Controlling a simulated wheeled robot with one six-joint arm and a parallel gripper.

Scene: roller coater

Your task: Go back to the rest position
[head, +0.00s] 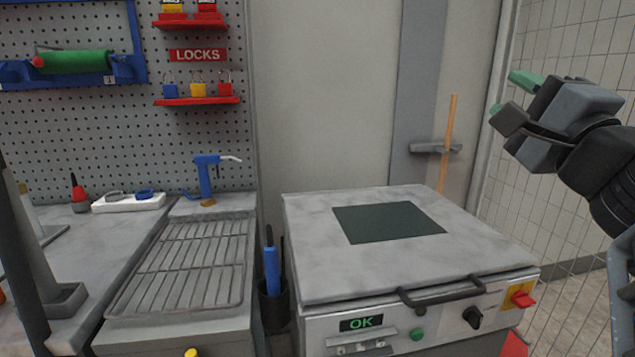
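My gripper (510,94) is raised at the upper right, in front of the wire mesh panel. Its two green-tipped fingers point left and stand apart, with nothing seen between them. One finger is partly hidden by the dark gripper body. The gripper is to the right of and above the roller coater machine (310,247), touching nothing that I can see.
The machine has a closed lid with a handle (440,296), a lit OK display (361,323) and a red switch (523,299). Padlocks (197,89) sit on a red shelf. A mesh panel (575,225) stands at right.

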